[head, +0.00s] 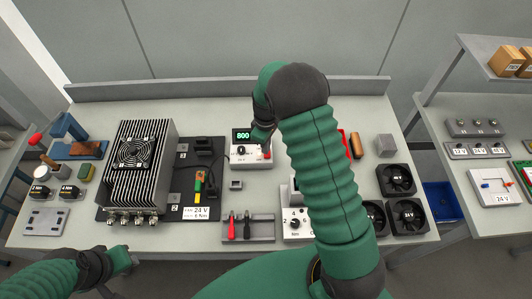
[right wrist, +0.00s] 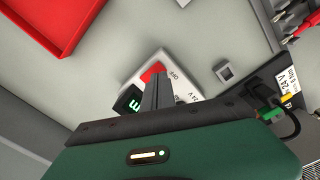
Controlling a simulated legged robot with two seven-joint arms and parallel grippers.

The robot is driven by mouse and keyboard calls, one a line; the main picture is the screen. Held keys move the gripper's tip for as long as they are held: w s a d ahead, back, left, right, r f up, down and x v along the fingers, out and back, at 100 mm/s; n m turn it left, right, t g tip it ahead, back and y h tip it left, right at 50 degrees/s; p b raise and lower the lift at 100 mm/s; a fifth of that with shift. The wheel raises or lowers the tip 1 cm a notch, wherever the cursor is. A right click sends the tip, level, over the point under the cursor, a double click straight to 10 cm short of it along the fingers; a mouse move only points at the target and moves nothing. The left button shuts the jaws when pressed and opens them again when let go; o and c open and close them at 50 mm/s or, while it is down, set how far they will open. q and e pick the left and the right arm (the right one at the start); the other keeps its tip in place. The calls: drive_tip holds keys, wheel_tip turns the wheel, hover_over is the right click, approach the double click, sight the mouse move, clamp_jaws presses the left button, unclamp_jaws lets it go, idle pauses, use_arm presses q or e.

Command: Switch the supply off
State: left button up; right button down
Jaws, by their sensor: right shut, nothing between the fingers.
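The supply (head: 238,162) is a white box near the back middle of the bench, with a lit green display (head: 242,135) that seems to read 800, and a dark knob. Its red switch (head: 267,153) is at the box's right side, just below my right gripper (head: 262,142). In the right wrist view the red switch (right wrist: 152,72) lies beside the shut, empty fingertips (right wrist: 157,85), near the word OFF; I cannot tell whether they touch it. The display is partly hidden there. My left gripper (head: 124,260) is low at the left front edge; its jaws are too small to judge.
A finned heatsink unit with a fan (head: 140,160) stands on the left of the bench (head: 210,268). A grey tray with red and black probes (head: 248,238) sits in front of the supply. Black fans (head: 395,180) stand at the right. A red bin (right wrist: 60,22) lies near the supply.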

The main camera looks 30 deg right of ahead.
drive_tip(key=shift+d+f, duration=0.4)
drive_tip(key=shift+d, duration=0.05)
use_arm(q)
drive_tip(key=shift+d+f, duration=0.1)
drive_tip(key=shift+d, duration=0.4)
drive_tip(key=shift+a+f+b, duration=0.2)
drive_tip(key=shift+a+b, duration=0.15)
use_arm(e)
drive_tip(key=shift+a+f, duration=0.2)
drive_tip(key=shift+a, duration=0.1)
use_arm(q)
drive_tip(key=shift+d+f, duration=0.2)
drive_tip(key=shift+d, duration=0.05)
use_arm(e)
drive_tip(key=shift+d+f, duration=0.2)
drive_tip(key=shift+f, duration=0.2)
